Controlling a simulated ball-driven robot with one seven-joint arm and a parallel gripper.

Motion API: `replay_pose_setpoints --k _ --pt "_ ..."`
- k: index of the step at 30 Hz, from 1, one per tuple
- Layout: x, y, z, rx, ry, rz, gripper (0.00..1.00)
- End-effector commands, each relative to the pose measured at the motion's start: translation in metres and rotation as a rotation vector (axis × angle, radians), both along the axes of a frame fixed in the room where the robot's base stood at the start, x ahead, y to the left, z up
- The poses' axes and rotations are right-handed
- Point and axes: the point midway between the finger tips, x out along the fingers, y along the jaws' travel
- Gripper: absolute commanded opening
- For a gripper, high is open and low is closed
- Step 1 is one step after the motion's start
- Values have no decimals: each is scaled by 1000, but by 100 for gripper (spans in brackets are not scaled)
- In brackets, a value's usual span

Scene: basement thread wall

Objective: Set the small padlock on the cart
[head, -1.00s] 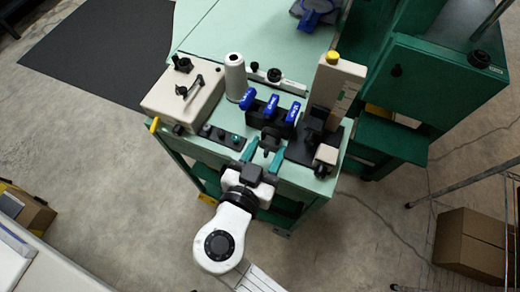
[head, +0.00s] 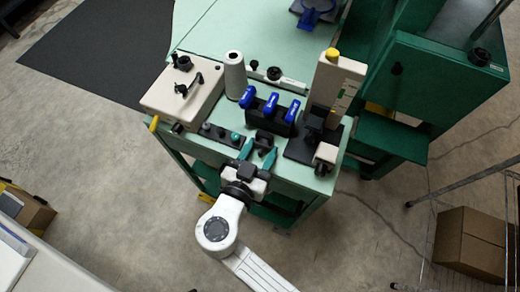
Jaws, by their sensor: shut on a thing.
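My gripper (head: 257,155) reaches over the near edge of a mint-topped green bench (head: 205,38). Its two teal fingers are closed on a small dark thing (head: 264,138), which looks like the small padlock. The thing sits at the fingertips, just in front of a black holder; its detail is too small to make out. I cannot tell whether it touches the bench top. No surface in view is clearly the cart.
A black rack with blue-handled pieces (head: 270,103) stands just behind the gripper. A beige upright device (head: 335,85) is to its right, a button strip (head: 221,134) and beige box (head: 181,92) to its left. A cardboard box (head: 470,240) lies at right.

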Motion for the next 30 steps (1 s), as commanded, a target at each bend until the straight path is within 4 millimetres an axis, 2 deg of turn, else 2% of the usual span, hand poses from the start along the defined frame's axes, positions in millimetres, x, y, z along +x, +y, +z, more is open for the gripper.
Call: replay_pose_setpoints --k 2,3,10,21,26,30 --pt "0 0 -3 0 0 0 12" --pt "0 0 -2 0 0 0 51" --pt "0 0 -2 0 0 0 73" --pt "0 0 4 0 0 0 74" --pt "-24 10 4 1 0 5 74" --pt "-52 19 10 2 0 4 74"
